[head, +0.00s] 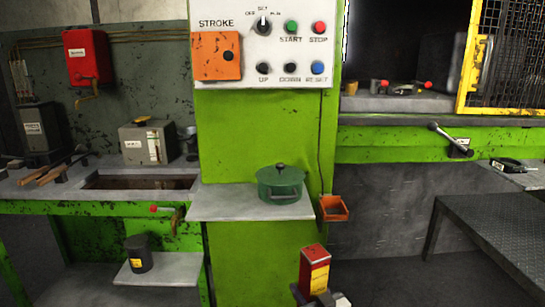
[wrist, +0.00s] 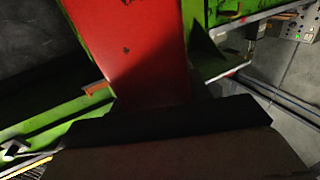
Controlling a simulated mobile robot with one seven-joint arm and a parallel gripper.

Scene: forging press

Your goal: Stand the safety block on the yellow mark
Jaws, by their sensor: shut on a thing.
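The safety block is a red block with a yellow label (head: 314,272), upright in the head view at the bottom, right of centre. My gripper (head: 322,296) is shut on its lower part and holds it in front of the green press. In the wrist view the red face of the block (wrist: 135,45) fills the upper middle, its lower end hidden behind a dark, wide shape at the bottom. I cannot make out the yellow mark for certain in either view.
The press opening has a bed (head: 395,102) with red-tipped items on it, beside a yellow mesh guard (head: 500,55). A green pot (head: 281,184) stands on a small shelf. A dark bench (head: 500,225) stands at right.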

